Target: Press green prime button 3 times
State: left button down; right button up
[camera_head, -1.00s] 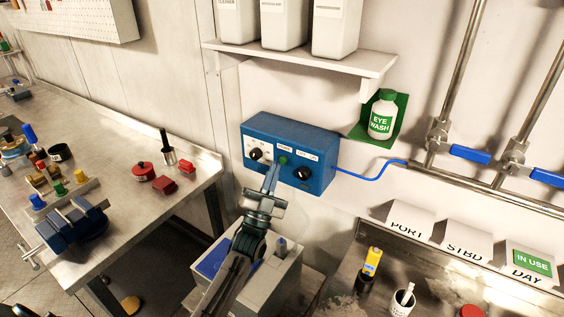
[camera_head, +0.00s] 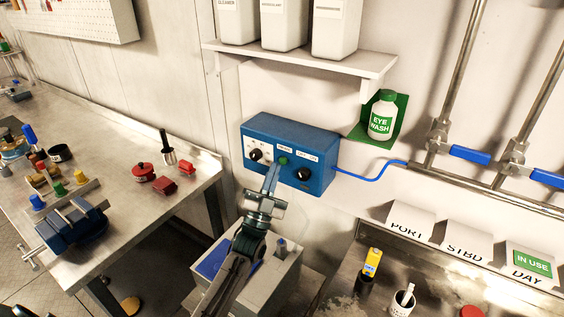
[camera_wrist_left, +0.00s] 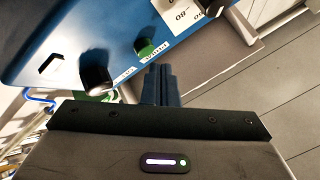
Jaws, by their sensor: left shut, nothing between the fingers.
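The green prime button (camera_head: 284,160) sits on the front of a blue control box (camera_head: 318,150) on the wall, between two black knobs. My left gripper (camera_head: 271,177) is shut and empty, its fingertips just below and in front of the button in the head view. In the left wrist view the green button (camera_wrist_left: 145,47) shows just beyond the shut fingers (camera_wrist_left: 158,82), with a small gap in the picture. I cannot tell the exact depth of that gap. The right gripper is in neither view.
Black knobs flank the button, one at left (camera_head: 256,154) and one at right (camera_head: 303,174). A blue cable (camera_head: 375,176) runs from the box to the right. A shelf with white jugs (camera_head: 305,58) hangs above. A grey box (camera_head: 270,272) stands below the arm.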

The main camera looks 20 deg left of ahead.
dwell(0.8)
pick_arm(q)
jog(key=shift+w, duration=0.45)
jog(key=shift+w+d+b, duration=0.15)
jog(key=shift+w+b, duration=0.25)
jog(key=shift+b, duration=0.1)
dwell(0.4)
jog(key=shift+s, duration=0.15)
jog(key=shift+s+p, duration=0.35)
jog(key=shift+s, duration=0.4)
jog(key=s+p, duration=0.1)
jog(key=s, duration=0.1)
jog(key=s+a, duration=0.1)
jog(key=s, duration=0.2)
jog(key=shift+p, duration=0.4)
dwell(2.3)
